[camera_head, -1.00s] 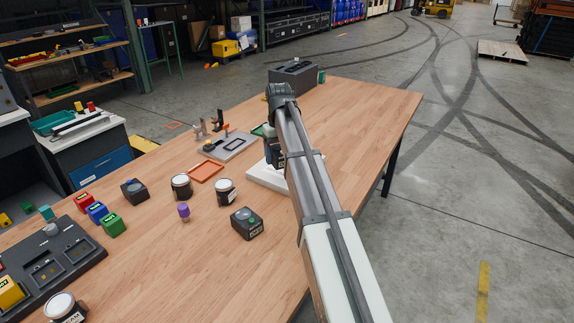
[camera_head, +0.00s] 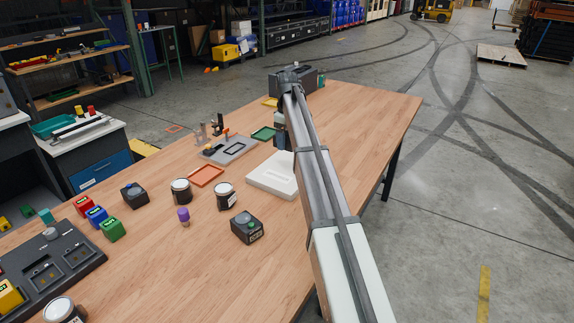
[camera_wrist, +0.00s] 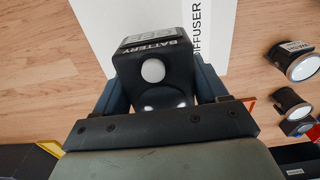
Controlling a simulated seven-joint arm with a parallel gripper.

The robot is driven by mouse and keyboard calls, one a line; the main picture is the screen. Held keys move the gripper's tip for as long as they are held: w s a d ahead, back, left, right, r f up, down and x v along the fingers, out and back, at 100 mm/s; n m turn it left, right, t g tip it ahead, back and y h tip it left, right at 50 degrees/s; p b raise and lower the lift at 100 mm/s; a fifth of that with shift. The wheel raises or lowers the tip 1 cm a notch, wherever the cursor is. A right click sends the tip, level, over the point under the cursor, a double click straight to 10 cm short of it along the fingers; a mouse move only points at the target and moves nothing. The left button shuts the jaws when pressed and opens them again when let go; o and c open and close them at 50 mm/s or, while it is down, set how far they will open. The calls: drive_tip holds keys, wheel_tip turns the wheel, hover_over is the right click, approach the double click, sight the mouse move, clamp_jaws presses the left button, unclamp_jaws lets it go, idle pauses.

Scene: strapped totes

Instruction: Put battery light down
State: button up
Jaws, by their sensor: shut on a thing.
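The battery light (camera_wrist: 178,72) is a black block with a label reading "BATTERY", a white round button and a shiny lens. My gripper (camera_wrist: 158,92) is shut on it, with a blue finger on each side, in the wrist view. A white panel marked "DIFFUSER" (camera_wrist: 108,22) shows behind the light in that view. In the head view my gripper (camera_head: 280,133) is mostly hidden by my arm, over the back part of the table, and I cannot make out the light there. I cannot tell its height above the table.
The wooden table (camera_head: 345,150) has free room to the right of my arm. A dark lamp block (camera_head: 247,228) and black-and-white cylinders (camera_head: 181,191) stand in front.

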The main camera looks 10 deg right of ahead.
sight(287, 168)
drive_tip(key=shift+f, duration=4.55)
drive_tip(key=shift+f, duration=0.1)
drive_tip(key=o, duration=1.4)
wheel_tip(287, 168, up, 12)
drive_tip(key=shift+r, duration=0.1)
